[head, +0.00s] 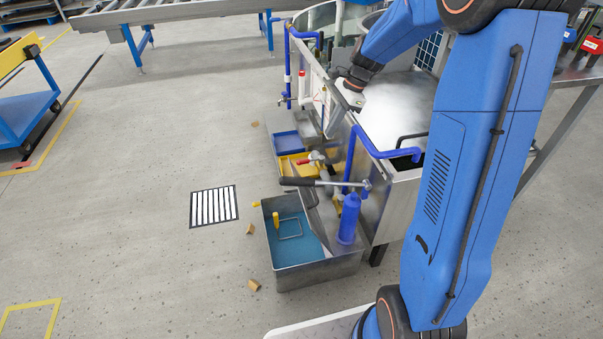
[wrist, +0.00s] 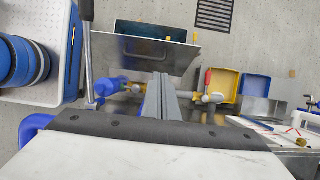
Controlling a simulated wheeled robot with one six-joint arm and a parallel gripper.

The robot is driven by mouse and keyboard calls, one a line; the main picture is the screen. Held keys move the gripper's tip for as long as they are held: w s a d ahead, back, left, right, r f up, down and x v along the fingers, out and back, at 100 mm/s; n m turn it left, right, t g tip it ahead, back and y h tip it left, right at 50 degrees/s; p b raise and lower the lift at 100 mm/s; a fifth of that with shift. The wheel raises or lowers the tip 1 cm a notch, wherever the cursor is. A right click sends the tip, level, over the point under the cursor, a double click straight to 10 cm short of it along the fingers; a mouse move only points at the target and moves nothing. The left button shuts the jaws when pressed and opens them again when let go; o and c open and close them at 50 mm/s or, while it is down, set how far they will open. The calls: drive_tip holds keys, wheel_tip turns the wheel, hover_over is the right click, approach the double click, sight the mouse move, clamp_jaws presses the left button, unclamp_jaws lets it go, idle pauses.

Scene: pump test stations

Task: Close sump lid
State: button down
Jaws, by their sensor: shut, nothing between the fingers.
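The sump is an open grey steel box (head: 312,272) on the floor in the head view, with a blue surface inside. Its grey lid (head: 314,212) appears raised along the right side, partly hidden behind a lever and a blue cylinder. The wrist view shows the sump's dark blue interior (wrist: 145,29) at the top, with the lid (wrist: 140,56) as a grey panel just below it. My gripper (head: 346,98) is beside the steel station, above and behind the sump and apart from the lid. Its fingers (wrist: 163,90) are shut and empty.
A lever with a dark grip (head: 298,182) and a blue cylinder (head: 349,220) stand close beside the sump. Blue pipes (head: 372,148) run along the steel station. Yellow (head: 290,167) and blue (head: 286,143) bins lie behind. The floor left of the sump is mostly clear around a drain grate (head: 214,207).

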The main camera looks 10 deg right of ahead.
approach(296, 175)
drive_tip(key=s, duration=0.1)
drive_tip(key=s+f, duration=0.1)
drive_tip(key=s, duration=0.1)
drive_tip(key=s+f, duration=0.1)
drive_tip(key=s, duration=0.1)
drive_tip(key=shift+s+d, duration=0.2)
drive_tip(key=shift+d, duration=0.15)
drive_tip(key=shift+a+f, duration=0.3)
drive_tip(key=shift+a, duration=0.55)
drive_tip(key=shift+a+f, duration=0.25)
drive_tip(key=shift+a, duration=0.6)
drive_tip(key=shift+a, duration=0.2)
drive_tip(key=shift+a+f+h, duration=0.25)
drive_tip(key=shift+a+h, duration=0.15)
drive_tip(key=shift+a, duration=0.45)
drive_tip(key=a+f+h, duration=0.5)
drive_tip(key=a+f, duration=1.1)
drive_tip(key=f, duration=0.5)
drive_tip(key=shift+a, duration=0.2)
drive_tip(key=shift+f, duration=0.1)
